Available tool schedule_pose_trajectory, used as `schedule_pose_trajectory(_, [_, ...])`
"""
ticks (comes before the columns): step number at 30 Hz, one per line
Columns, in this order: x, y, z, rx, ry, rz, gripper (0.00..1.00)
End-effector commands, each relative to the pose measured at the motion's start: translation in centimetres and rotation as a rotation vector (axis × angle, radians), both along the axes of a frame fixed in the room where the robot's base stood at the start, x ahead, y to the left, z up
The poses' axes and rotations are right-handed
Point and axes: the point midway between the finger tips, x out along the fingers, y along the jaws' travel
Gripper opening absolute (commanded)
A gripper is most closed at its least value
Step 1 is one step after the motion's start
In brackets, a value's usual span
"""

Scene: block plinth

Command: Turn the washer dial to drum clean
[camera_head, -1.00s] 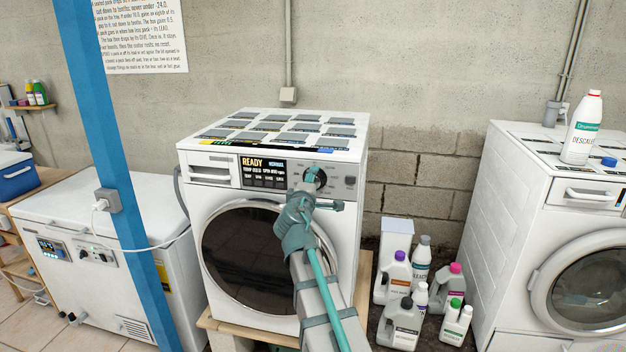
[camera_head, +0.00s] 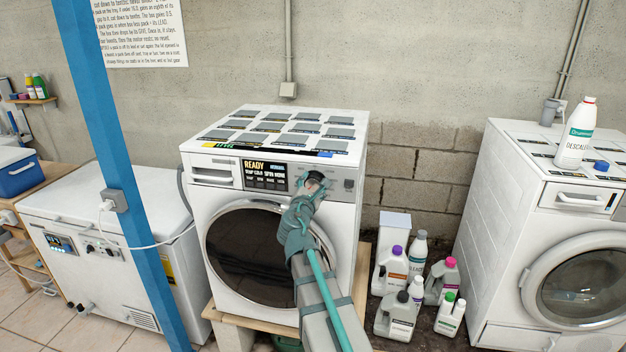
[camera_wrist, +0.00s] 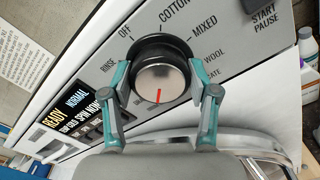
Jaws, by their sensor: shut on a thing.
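The washer (camera_head: 335,235) is white and stands in the middle of the head view on a wooden platform. Its dial (camera_wrist: 159,80) is a silver knob with a black collar and a red pointer mark, seen in the wrist view. The red mark points toward the bottom of that picture. Around it I read OFF, COTTON, MIXED, WOOL and RINSE; the labels near the pointer are partly hidden by my fingers. My gripper (camera_wrist: 162,88) is shut on the dial, one finger on each side. In the head view my gripper (camera_head: 314,184) covers most of the dial.
The washer display (camera_head: 265,174) reads READY and NORMAL. Several bottles (camera_head: 420,285) stand on the floor to the right. A blue post (camera_head: 110,150) and a chest freezer (camera_head: 110,255) are at the left. A second washer (camera_head: 560,250) stands at the right.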

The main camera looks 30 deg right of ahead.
Motion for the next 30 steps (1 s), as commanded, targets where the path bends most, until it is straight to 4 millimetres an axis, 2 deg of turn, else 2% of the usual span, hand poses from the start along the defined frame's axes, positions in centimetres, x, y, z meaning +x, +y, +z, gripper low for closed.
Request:
schedule_pose_trajectory(15, [-0.04,0.04,0.13,-0.3,0.238,0.0,0.25])
schedule_pose_trajectory(30, [-0.04,0.03,-0.04,-0.369,0.292,-0.001,0.25])
